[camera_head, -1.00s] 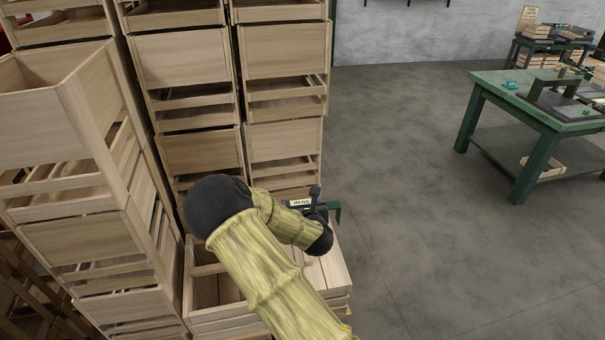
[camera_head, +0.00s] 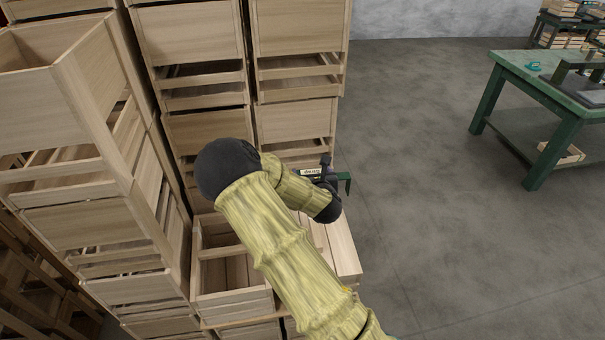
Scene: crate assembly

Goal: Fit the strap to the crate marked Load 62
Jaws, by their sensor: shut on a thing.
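My gripper (camera_head: 334,181) is at the end of my arm, right of the middle, in front of the stacked crates and above the right side of a low open crate (camera_head: 232,303). It is shut on a small dark green, hooked piece (camera_head: 346,183), which I take to be the strap; its far end sticks out to the right. A small pale label with unreadable writing shows beside the gripper. My forearm hides much of the low crate. No crate marking Load 62 can be read in this view.
Tall stacks of wooden crates (camera_head: 202,30) stand behind and to the left, close to my arm. A green workbench (camera_head: 517,75) with tools stands at the upper right, a small crate (camera_head: 561,153) on its lower shelf. The grey floor between is clear.

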